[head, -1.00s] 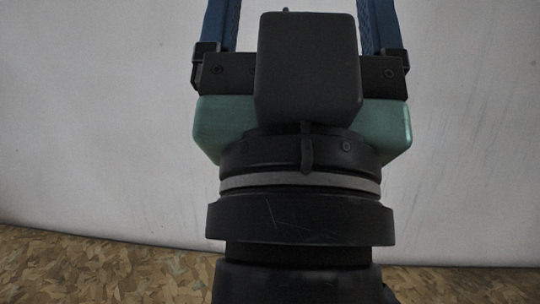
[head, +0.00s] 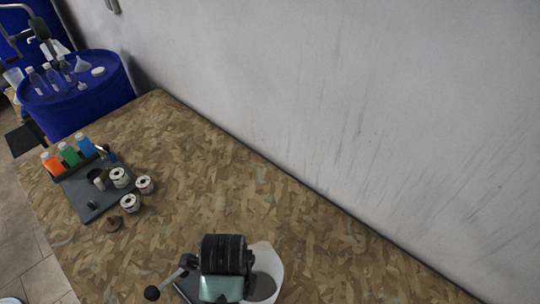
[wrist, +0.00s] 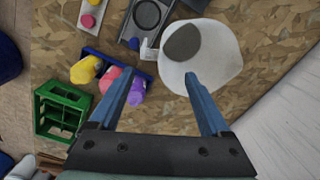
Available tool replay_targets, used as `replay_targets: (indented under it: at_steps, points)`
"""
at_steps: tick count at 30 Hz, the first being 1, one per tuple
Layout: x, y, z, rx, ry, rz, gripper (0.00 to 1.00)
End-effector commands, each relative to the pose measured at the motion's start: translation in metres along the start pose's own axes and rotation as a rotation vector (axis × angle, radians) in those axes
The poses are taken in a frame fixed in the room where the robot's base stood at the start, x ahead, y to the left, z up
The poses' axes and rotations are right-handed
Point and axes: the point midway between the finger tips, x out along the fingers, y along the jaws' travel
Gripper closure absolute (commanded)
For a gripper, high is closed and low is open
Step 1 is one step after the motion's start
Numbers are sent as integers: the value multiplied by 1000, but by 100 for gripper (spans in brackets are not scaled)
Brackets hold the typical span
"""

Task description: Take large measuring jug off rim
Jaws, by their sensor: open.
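A pale, translucent jug-like vessel (head: 13,76) shows small at the left rim of the blue drum (head: 105,95), at the far left of the head view. It looks like the large measuring jug; its handle and exact contact with the rim are too small to tell. My gripper (wrist: 158,80) is open and empty in the wrist view, its two blue fingers spread above the workbench, far from the drum. The tip of the right finger overlaps a white round vessel (wrist: 220,72) with a grey disc-like patch. The jug is not recognisable in the wrist view.
Clear bottles and a white funnel (head: 82,64) stand on the drum top. The workbench (head: 190,150) holds a grey tray (head: 85,205) with coloured bottles and small tins. A grey wall (head: 350,90) bounds the bench.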

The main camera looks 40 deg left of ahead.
Motion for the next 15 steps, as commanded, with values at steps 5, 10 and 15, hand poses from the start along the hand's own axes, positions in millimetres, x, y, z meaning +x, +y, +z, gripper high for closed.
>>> replay_targets:
  at_steps: [5, 10, 15]
  points:
    - [20, 14, 0, 26, 13, 46, 19]
    - [53, 15, 0, 25, 13, 44, 19]
    - [74, 14, -1, 24, 11, 39, 19]
